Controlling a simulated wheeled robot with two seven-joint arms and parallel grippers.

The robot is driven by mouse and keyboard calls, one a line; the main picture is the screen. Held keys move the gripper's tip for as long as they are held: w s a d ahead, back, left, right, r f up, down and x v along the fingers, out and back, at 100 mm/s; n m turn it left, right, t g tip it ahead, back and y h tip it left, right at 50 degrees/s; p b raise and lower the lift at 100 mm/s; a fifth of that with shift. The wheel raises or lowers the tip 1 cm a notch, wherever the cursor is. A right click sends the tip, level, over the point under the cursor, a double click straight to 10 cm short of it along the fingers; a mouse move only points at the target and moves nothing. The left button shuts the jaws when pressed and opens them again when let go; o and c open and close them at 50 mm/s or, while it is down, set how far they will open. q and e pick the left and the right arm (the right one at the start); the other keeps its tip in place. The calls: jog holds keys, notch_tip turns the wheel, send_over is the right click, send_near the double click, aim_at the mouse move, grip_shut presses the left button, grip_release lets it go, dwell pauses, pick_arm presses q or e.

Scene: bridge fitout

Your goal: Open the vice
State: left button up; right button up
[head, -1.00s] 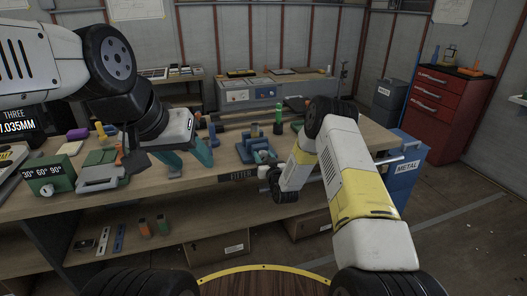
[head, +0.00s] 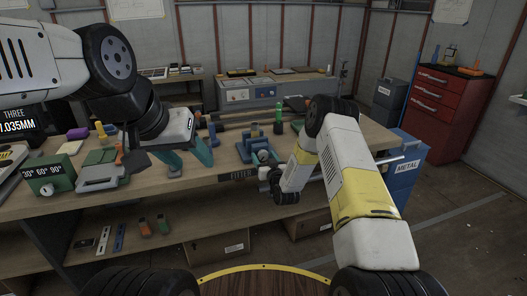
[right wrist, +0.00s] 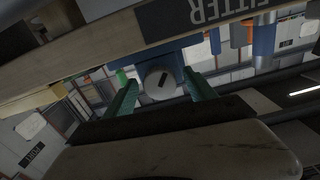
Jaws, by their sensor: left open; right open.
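The blue vice (head: 256,150) stands at the front edge of the bench, just right of the middle of the head view. My right gripper (head: 266,174) is at the bench's front edge, just below and in front of the vice; its fingers are largely hidden there. In the right wrist view its two green fingers (right wrist: 162,92) are apart, with a round grey end piece (right wrist: 158,79) with a dark slot, on the vice's front, between them. I cannot tell whether they touch it. My left gripper (head: 188,159) is open and empty above the bench, left of the vice.
The wooden bench (head: 222,180) carries a green angle-block box (head: 48,178), a green bottle (head: 278,122) and several small tools. A lower shelf (head: 185,226) runs beneath. A blue METAL bin (head: 404,170) stands at the bench's right end.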

jog(key=v, duration=0.7)
jog(key=shift+r, duration=0.1)
